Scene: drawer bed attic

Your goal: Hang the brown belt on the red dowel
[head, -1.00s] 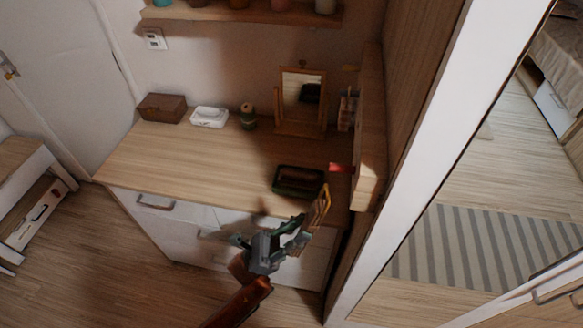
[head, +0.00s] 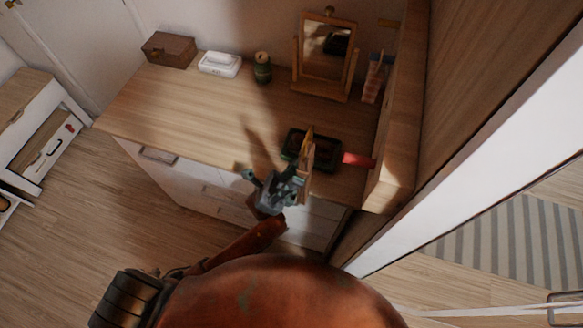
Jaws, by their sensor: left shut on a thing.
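The red dowel (head: 357,160) sticks out to the left from the wooden panel at the right end of the dresser. My left gripper (head: 292,184) is in front of the dresser's front edge, left of and lower in the picture than the dowel. It is shut on a narrow brown-tan strip, which looks like the brown belt (head: 308,158). The belt stands up from the fingers and overlaps the dark tray in the picture. A gap shows between the belt and the dowel. My right gripper is not in view.
A dark green tray (head: 288,146) lies on the dresser top (head: 190,105), left of the dowel. A mirror (head: 325,55), a brown box (head: 168,50), a white box (head: 220,64) and a green jar (head: 262,68) stand behind. The wooden panel (head: 400,150) bounds the right side.

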